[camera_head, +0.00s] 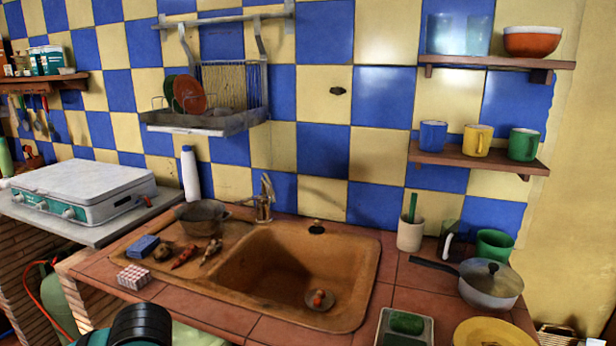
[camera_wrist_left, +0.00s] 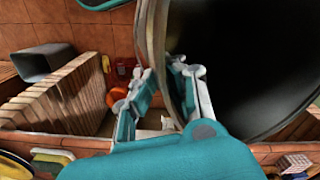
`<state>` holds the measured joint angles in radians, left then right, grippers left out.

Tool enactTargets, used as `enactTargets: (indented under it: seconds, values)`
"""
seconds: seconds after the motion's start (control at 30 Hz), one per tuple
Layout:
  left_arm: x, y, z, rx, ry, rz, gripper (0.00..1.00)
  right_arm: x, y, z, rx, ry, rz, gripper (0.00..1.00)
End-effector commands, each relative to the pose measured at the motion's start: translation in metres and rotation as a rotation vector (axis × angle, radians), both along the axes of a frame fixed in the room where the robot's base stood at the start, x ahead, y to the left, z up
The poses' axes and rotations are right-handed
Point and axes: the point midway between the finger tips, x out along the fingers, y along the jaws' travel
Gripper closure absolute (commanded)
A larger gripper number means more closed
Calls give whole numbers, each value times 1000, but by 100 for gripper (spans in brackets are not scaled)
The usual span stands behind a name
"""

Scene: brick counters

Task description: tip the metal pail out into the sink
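The sink (camera_head: 297,270) is an orange-brown basin set in the tiled counter in the head view. A small red item lies by its drain. In the left wrist view, a large round dark vessel (camera_wrist_left: 245,60) with a pale rim fills the upper right, and I take it for the metal pail. My left gripper (camera_wrist_left: 165,75) has one finger on each side of its wall, near the rim, and looks closed on it. The pail's contents are too dark to make out. The pail and both grippers' fingers are out of the head view. My right gripper is in neither view.
A dark pot (camera_head: 202,218), a blue sponge (camera_head: 143,246) and a checkered box (camera_head: 134,277) stand left of the sink. A faucet (camera_head: 263,198) rises behind it. A lidded pan (camera_head: 490,285), a cup (camera_head: 410,233) and a yellow plate (camera_head: 492,333) are to the right.

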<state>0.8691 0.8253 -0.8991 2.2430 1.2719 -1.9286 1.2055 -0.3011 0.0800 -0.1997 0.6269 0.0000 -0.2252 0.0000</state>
Motion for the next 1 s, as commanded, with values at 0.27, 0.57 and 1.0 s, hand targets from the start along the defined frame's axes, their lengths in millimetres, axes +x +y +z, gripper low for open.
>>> enactTargets:
  seconds: [0.27,0.57,1.0]
  values:
    - [0,1,21,-83,-4,1,100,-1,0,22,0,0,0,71]
    - [0,1,41,-193,-6,1,100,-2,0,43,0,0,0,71]
    - [0,1,70,-360,-8,2,100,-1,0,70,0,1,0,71]
